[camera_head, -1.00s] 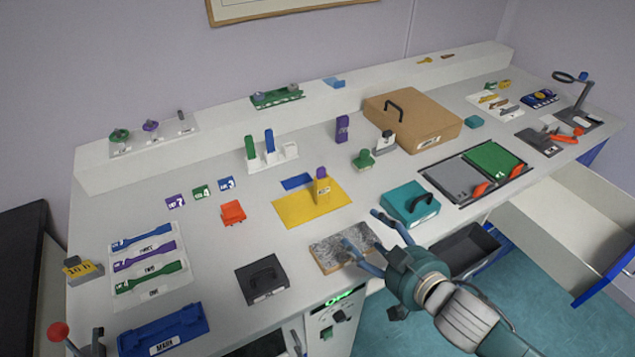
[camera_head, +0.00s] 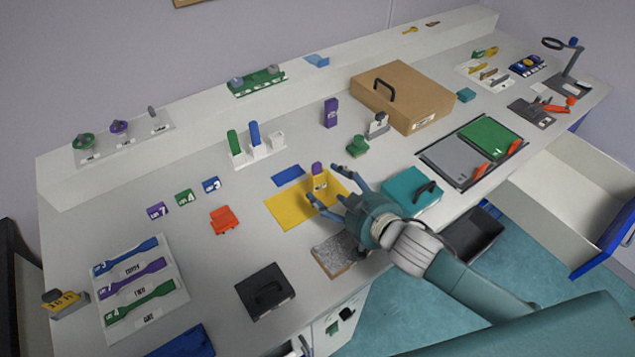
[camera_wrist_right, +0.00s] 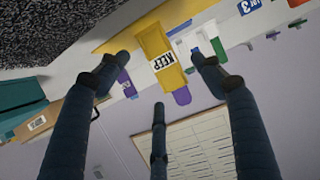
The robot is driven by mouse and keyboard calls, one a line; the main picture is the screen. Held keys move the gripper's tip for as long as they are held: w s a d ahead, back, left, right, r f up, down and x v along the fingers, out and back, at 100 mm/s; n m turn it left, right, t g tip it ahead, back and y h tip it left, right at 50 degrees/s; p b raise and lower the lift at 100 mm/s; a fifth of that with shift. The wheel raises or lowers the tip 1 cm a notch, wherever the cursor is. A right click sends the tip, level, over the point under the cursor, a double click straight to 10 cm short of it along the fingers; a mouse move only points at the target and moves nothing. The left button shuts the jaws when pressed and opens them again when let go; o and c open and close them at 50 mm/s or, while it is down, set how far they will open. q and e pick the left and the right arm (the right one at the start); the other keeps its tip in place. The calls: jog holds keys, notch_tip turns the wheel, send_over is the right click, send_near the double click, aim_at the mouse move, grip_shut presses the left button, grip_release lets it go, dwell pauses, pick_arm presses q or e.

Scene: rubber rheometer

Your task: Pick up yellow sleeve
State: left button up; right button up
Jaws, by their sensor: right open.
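The yellow sleeve (camera_head: 320,186) stands upright on a yellow mat (camera_head: 288,211), with a purple top (camera_head: 317,168) sticking out of it. In the right wrist view the sleeve (camera_wrist_right: 155,42) carries a label reading KEEP, and its purple end (camera_wrist_right: 182,96) points down the picture. My right gripper (camera_head: 327,187) is open, with its fingers reaching to either side of the sleeve. In the wrist view my right gripper's fingers (camera_wrist_right: 161,60) frame the sleeve with gaps visible on both sides. My left gripper is not in view.
A teal case (camera_head: 408,190) stands close to the right of my gripper. A grey textured block (camera_head: 335,257) lies below it near the table edge. A blue flat piece (camera_head: 288,176) lies behind the mat. A green stamp-like piece (camera_head: 358,147) stands further back.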

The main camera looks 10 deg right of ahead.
aim_at(323, 181)
jog(key=x, duration=0.1)
jog(key=p+x, duration=0.1)
jog(key=x, duration=0.2)
jog(key=shift+w+a+r, duration=0.1)
jog(key=shift+w+r, duration=0.05)
jog(key=shift+w, duration=0.25)
jog(key=shift+w+a+f, duration=0.15)
jog(key=shift+w+f, duration=0.1)
jog(key=shift+w, duration=0.1)
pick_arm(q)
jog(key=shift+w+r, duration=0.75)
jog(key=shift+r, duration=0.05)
pick_arm(e)
jog(key=c, duration=1.3)
